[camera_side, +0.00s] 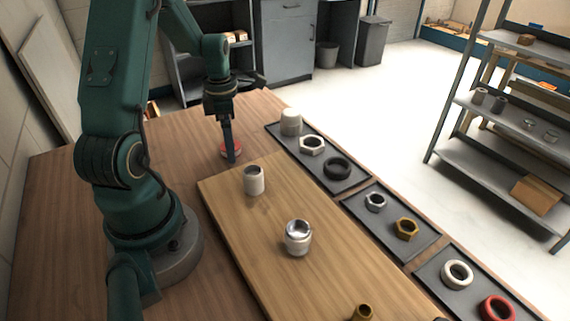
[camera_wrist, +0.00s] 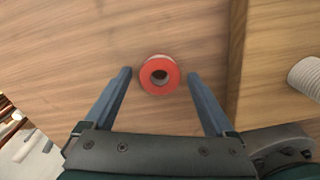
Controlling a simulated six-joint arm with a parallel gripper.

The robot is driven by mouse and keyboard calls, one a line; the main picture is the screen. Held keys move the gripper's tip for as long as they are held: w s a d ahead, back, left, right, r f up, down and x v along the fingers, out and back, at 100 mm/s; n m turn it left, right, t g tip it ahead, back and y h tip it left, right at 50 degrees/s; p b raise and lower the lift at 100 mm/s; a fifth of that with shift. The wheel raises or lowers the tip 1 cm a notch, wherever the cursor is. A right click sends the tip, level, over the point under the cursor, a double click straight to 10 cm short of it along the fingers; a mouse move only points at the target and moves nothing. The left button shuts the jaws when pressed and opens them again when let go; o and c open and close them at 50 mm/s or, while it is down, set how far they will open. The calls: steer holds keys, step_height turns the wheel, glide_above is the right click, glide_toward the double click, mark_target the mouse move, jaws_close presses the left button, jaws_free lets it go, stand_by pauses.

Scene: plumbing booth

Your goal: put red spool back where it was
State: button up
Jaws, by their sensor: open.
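In the wrist view the red spool (camera_wrist: 160,75) sits between the tips of my open fingers, with clear gaps on both sides. My gripper (camera_side: 231,158) is low over the table and hides part of the spool in the side view. Its two fingers (camera_wrist: 158,75) show apart with nothing held. I cannot tell the exact height of the fingertips above the table.
Dark trays along the right edge hold a white cap (camera_side: 290,122), nuts (camera_side: 312,145) and rings, including a red ring (camera_side: 497,308).

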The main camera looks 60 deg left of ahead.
step_height(320, 180, up, 11)
steer(key=d+r+m+t+y, duration=0.1)
steer(key=d+r+m+t, duration=0.3)
steer(key=d+m, duration=1.05)
steer(key=s+d+m, duration=0.2)
steer(key=d+m, duration=0.1)
steer(key=m, duration=0.6)
steer(key=s+d+m+t+h, duration=0.1)
steer(key=s+d+m, duration=0.2)
steer(key=m, duration=0.6)
steer(key=shift+d+t, duration=0.3)
steer(key=shift+d, duration=0.5)
